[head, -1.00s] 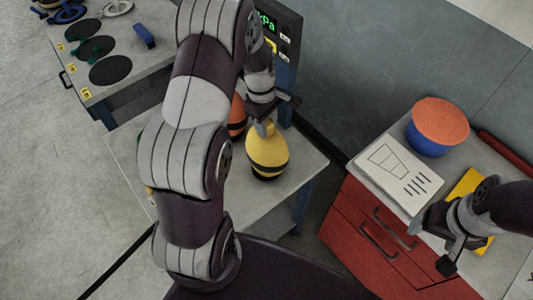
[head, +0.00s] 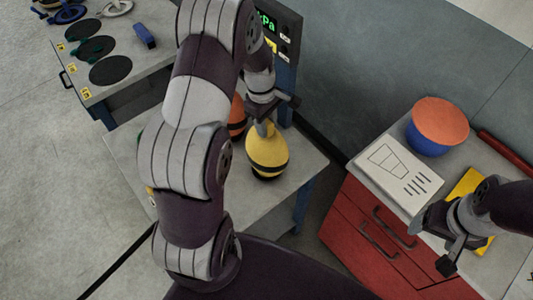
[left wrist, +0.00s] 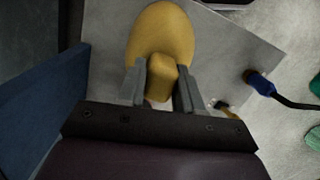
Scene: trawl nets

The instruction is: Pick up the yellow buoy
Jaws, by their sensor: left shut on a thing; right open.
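The yellow buoy (head: 267,152) with a black band stands upright on the grey table at the centre of the head view. Its narrow top is between the fingers of my left gripper (head: 265,124), which reaches it from above. In the left wrist view the yellow buoy (left wrist: 163,38) fills the top middle, and my left gripper (left wrist: 160,85) is shut on its top knob. I cannot see a clear gap under the buoy. My right gripper (head: 447,250) is open and empty, over the red cabinet's top at the right.
An orange buoy (head: 237,117) stands just behind, partly hidden by my left arm. A gauge post (head: 287,75) rises behind the table (head: 305,158). The red cabinet (head: 360,228) carries a blue and orange round object (head: 437,126) and a marked white board (head: 398,173).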

